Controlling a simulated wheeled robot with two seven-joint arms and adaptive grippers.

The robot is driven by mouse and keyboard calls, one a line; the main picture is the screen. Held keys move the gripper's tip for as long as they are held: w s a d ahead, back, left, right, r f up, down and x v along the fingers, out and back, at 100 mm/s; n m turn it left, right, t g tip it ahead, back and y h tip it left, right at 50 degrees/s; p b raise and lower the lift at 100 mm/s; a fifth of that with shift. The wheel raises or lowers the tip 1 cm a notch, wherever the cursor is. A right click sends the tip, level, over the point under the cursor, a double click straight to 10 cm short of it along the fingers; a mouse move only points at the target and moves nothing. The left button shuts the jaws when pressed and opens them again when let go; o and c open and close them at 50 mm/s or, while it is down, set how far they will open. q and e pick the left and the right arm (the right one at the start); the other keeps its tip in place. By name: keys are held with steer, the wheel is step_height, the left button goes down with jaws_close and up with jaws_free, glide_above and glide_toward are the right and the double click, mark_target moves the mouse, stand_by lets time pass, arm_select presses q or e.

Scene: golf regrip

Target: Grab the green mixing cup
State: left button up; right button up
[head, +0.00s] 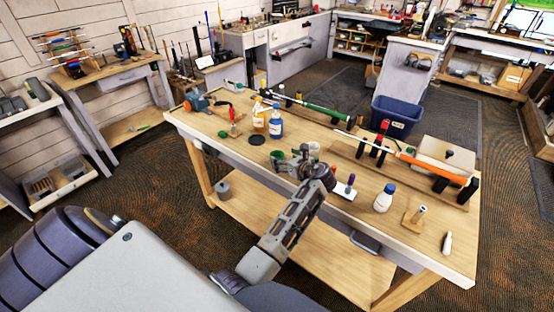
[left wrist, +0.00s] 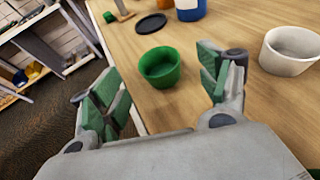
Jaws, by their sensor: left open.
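The green mixing cup (left wrist: 160,67) stands upright on the wooden workbench in the left wrist view, open at the top and looking empty. My left gripper (left wrist: 160,95) is open, with its green-padded fingers on either side of the picture. The cup shows between and just beyond the fingers, and neither finger appears to touch it. In the head view the green cup (head: 277,155) is small, just left of my left gripper (head: 298,161) near the front edge of the bench. My right gripper is not in view.
A white cup (left wrist: 290,52) stands right of my fingers. A golf club with an orange grip (head: 437,168) rests at the right. The bench front edge (head: 240,161) is close.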

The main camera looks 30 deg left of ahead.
mark_target(274, 153)
arm_select(q)
steer(key=shift+p+x, duration=0.4)
steer(key=shift+x, duration=2.2)
steer(key=shift+s, duration=0.1)
steer(key=shift+c, duration=0.4)
steer(key=c, duration=0.9)
